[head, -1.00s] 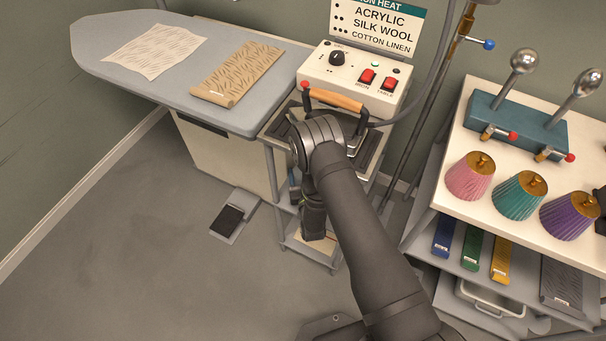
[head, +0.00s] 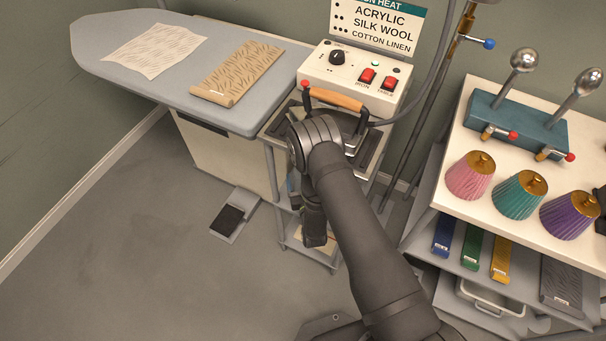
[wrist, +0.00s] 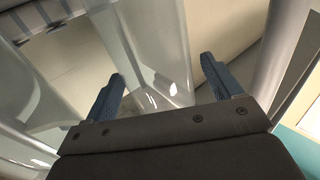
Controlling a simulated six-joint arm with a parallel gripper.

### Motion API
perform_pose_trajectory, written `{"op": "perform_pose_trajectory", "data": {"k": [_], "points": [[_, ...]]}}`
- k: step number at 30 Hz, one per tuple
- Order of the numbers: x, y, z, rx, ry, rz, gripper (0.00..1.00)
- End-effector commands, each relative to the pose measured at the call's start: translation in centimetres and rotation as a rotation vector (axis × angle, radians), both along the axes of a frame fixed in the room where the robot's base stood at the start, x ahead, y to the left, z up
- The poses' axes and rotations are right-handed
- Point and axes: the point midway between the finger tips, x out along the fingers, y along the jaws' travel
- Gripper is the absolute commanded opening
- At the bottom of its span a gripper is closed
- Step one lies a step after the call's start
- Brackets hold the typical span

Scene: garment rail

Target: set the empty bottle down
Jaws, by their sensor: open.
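My gripper (wrist: 161,68) shows in the wrist view with its two blue fingers apart. A clear, see-through body, which looks like the empty bottle (wrist: 150,40), stands between and beyond the fingers. I cannot tell whether either finger touches it. Another clear, shiny shape (wrist: 35,105) shows at the left of that view; I cannot tell what it is. In the head view, my gripper is low beside the small trolley under the iron, mostly hidden by my arm. The bottle cannot be made out there.
The trolley (head: 284,240) has grey posts and a lower shelf close to my gripper. Above are the iron's wooden handle (head: 337,98) and a control box (head: 352,76). The ironing board (head: 170,88) is at left, a foot pedal (head: 228,220) on the floor, and a shelf with pleated shades (head: 520,195) at right.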

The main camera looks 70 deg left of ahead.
Motion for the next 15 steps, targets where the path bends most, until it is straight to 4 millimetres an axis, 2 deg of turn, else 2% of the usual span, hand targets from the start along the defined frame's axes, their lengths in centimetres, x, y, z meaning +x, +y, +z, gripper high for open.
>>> {"op": "perform_pose_trajectory", "data": {"k": [3,9,15], "points": [[-0.5,-2.8,-0.1,-0.005,0.000,0.002,0.84],[-1.1,-6.8,-0.1,-0.004,0.000,0.002,0.84],[-1.5,-9.1,0.0,-0.001,-0.001,0.001,0.84]]}}
